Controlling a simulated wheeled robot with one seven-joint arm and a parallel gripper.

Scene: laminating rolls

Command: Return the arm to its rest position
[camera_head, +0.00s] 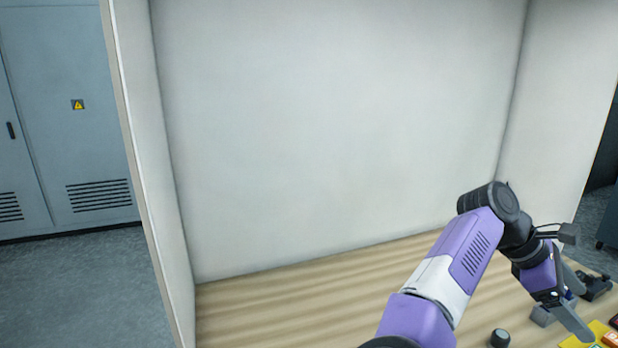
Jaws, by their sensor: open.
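My purple, white and black arm reaches from the bottom of the view to the right, over the wooden table (320,290). My gripper (578,312) is at the lower right, pointing down toward the table, with its grey fingers apart. I see nothing held between them. Small objects lie close around and behind the fingers, and the fingers partly hide them. I cannot tell whether the fingers touch any of them.
A grey block (542,316) and a small black cylinder (500,338) are left of the gripper. A yellow item (597,331) and a dark object (596,286) are near the right edge. White panels (330,130) enclose the table. The table's left part is clear. A grey cabinet (70,150) stands beyond.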

